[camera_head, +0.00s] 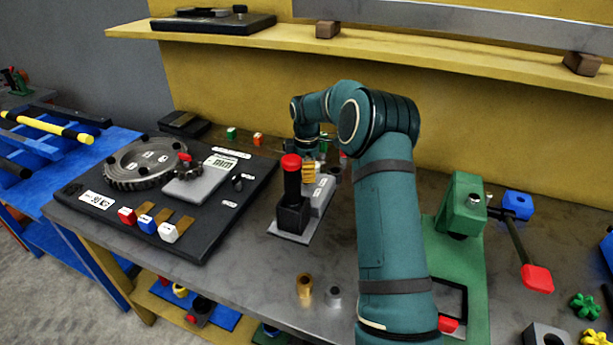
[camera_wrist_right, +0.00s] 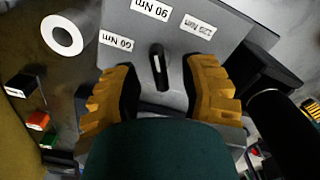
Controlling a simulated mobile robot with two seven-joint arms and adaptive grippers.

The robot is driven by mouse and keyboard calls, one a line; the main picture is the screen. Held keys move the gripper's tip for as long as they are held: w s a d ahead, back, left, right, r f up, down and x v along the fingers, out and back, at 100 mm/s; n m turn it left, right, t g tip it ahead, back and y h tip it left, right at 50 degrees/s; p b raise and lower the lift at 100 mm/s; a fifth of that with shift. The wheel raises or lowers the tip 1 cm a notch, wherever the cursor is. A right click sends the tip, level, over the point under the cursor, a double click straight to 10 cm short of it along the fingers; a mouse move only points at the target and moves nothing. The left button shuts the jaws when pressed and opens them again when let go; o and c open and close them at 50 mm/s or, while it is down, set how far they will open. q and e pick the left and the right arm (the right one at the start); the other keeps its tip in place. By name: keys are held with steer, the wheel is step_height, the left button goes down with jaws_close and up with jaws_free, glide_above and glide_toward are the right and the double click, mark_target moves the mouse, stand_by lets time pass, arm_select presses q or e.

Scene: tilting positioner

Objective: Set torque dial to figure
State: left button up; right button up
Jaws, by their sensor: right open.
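My right gripper (camera_head: 310,172) is over the grey unit (camera_head: 319,198) beside a black post with a red knob, partly hidden by my arm. In the right wrist view, its two yellow fingers are apart on either side of the black torque dial (camera_wrist_right: 158,66). The dial is a narrow knob with a pale mark, its long axis nearly upright in the picture. Around it on the grey face are labels 60 Nm (camera_wrist_right: 116,41), 90 Nm (camera_wrist_right: 150,9) and a third, blurred one (camera_wrist_right: 196,26). My left gripper is not in view.
The red-topped post (camera_head: 291,190) stands close to my right gripper. A black board (camera_head: 215,225) with a gear lies left. A green press (camera_head: 465,205) with a red-ended lever stands right. A yellow shelf (camera_head: 270,38) runs behind. Bench front has brass and steel bushings (camera_head: 305,285).

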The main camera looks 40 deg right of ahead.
steer(key=shift+f, duration=0.5)
jaws_close()
